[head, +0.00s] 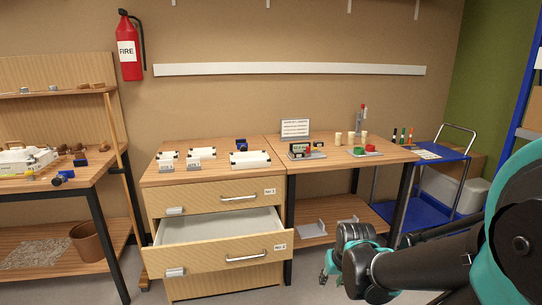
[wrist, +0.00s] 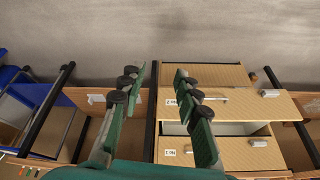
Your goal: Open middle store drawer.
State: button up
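The wooden store cabinet (head: 215,175) stands at centre in the head view. Its middle drawer, labelled No 2 (head: 225,257), is pulled well out, with its pale empty-looking inside (head: 220,226) showing. Its bar handle (head: 246,257) is clear of my gripper. The top drawer, No 1 (head: 215,198), is shut. In the wrist view the scene is upside down, with the middle drawer front (wrist: 240,104) and its open gap (wrist: 235,128) visible. My gripper (wrist: 160,72) has its fingers spread, with nothing between them. In the head view it (head: 326,272) hangs to the right of the drawer.
A workbench (head: 350,154) adjoins the cabinet on the right, with a low shelf (head: 335,212) beneath. A blue trolley (head: 430,210) stands further right. Another bench (head: 60,180) is at left. Floor shows between that bench and the cabinet.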

jog(key=w+a+r+n, duration=0.1)
jog(key=w+a+n, duration=0.15)
jog(key=w, duration=0.35)
jog(key=w+a+r+n, duration=0.2)
jog(key=w+n, duration=0.2)
jog(key=w, duration=0.1)
jog(key=n+g, duration=0.2)
jog(key=n, duration=1.2)
send_over(247, 258)
jog(key=s, duration=0.3)
jog(key=s+x, duration=0.2)
jog(key=x, duration=2.3)
jog(key=shift+s+d+f, duration=0.1)
jog(key=shift+d+f, duration=0.25)
jog(key=shift+c, duration=0.3)
grip_shut()
